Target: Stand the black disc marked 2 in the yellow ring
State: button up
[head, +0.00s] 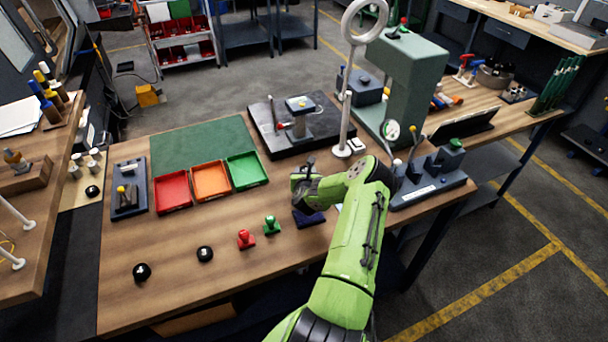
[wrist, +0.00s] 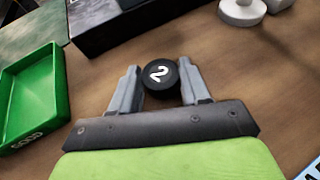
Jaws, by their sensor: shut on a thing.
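My gripper (wrist: 160,88) is shut on the black disc marked 2 (wrist: 160,74), with one grey finger on each side of it. The white 2 faces the wrist camera. The disc appears to be above the wooden bench, but its exact height cannot be told. In the head view my gripper (head: 309,166) is right of the green tray, and the disc cannot be made out there. A thin yellow curve (head: 8,248) shows at the left edge on the left table; I cannot tell whether it is the yellow ring.
Black discs marked 4 (head: 142,272) and 3 (head: 205,254) lie at the bench front, beside red (head: 246,239) and green (head: 271,225) stamps. The green tray (head: 246,169) is left of my gripper. A black plate (head: 262,137) and a white lamp stand (head: 345,115) are behind it.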

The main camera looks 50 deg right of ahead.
jog(key=shift+f, duration=0.15)
jog(key=shift+f, duration=0.15)
jog(key=o, duration=1.2)
